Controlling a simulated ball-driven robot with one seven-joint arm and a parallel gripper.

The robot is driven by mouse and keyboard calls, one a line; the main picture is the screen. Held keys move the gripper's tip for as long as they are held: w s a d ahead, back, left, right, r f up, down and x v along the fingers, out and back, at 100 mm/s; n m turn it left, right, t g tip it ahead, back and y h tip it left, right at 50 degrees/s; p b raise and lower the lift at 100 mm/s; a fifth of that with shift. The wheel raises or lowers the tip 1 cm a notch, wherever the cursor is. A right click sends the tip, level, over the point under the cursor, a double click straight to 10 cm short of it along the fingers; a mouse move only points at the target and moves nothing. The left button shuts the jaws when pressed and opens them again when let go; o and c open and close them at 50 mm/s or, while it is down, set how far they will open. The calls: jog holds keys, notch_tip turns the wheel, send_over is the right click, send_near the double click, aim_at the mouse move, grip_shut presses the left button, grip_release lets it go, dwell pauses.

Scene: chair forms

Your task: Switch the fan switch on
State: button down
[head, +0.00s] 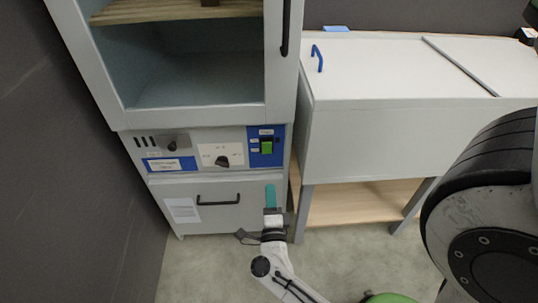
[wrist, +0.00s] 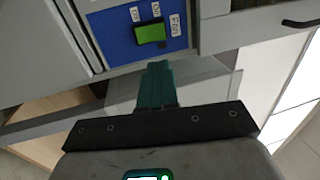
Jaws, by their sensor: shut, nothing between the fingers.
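The fan switch (head: 266,147) is a green rocker on a blue label plate, at the right of the cabinet's control panel. It also shows in the wrist view (wrist: 150,34), near the top middle, with small white labels around it. My gripper (head: 270,188) has teal fingers, shut and empty, just below the switch in the head view. In the wrist view the fingertips (wrist: 158,66) point toward the switch and appear a little apart from it. Whether the switch is on or off I cannot tell.
The panel also has a black knob (head: 222,161) and a smaller knob (head: 172,146). A drawer handle (head: 218,200) is below, and the cabinet's open-looking upper compartment (head: 195,78) is above. A white bench (head: 400,140) stands close on the right.

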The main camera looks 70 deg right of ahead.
aim_at(267, 146)
jog(key=shift+d, duration=0.1)
jog(key=x, duration=1.3)
jog(key=shift+w+d, duration=0.25)
jog(key=shift+d, duration=0.1)
jog(key=shift+r, duration=0.15)
jog(key=p, duration=0.2)
jog(key=shift+w+d+r+y+p, duration=0.1)
jog(key=shift+d+r+y+p, duration=0.1)
jog(key=shift+r+y+p, duration=0.15)
jog(key=shift+f, duration=0.35)
